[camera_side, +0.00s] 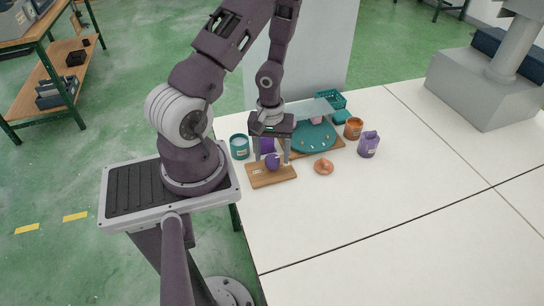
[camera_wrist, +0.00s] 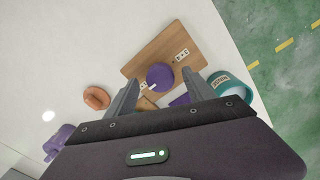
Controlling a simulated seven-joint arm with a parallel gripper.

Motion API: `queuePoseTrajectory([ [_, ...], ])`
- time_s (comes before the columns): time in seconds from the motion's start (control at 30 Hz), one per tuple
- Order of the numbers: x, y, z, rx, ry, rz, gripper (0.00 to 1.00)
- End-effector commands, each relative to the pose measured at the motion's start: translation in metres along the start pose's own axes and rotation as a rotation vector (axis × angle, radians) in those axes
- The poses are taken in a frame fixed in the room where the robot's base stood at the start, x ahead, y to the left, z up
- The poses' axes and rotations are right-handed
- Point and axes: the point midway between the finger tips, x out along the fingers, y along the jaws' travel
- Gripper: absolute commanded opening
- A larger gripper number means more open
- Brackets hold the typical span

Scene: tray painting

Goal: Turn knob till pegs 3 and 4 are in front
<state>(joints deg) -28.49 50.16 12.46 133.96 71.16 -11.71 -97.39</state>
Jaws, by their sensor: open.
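The purple knob (camera_side: 273,161) sits on a small wooden board (camera_side: 258,178) near the table's left edge. In the wrist view the knob (camera_wrist: 160,77) is round, with a small pale mark at its lower left, and white label plates lie on the board beside it. My gripper (camera_side: 271,158) is open and points down, its fingers on either side of the knob with gaps. In the wrist view both fingers (camera_wrist: 160,82) reach toward the knob from below. The teal round tray (camera_side: 314,138) with small pegs sits on a wooden base behind the board. The peg numbers are too small to read.
A teal-and-white cup (camera_side: 239,147) stands left of the board. An orange cup (camera_side: 353,128) and a purple jug (camera_side: 368,145) stand right of the tray. An orange item (camera_side: 323,167) lies right of the board. A teal basket (camera_side: 331,99) is behind.

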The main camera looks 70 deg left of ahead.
Motion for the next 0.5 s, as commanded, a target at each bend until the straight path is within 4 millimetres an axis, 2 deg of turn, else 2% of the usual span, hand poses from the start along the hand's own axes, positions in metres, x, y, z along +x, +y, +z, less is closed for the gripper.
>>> queuePoseTrajectory([
  [0.13,0.0131,-0.0005,-0.0003,0.002,0.001,-0.003,0.62],
  [0.43,0.0157,-0.0004,-0.0015,0.002,0.006,-0.001,0.62],
  [0.5,0.0157,-0.0004,-0.0015,0.002,0.005,-0.001,0.5],
])
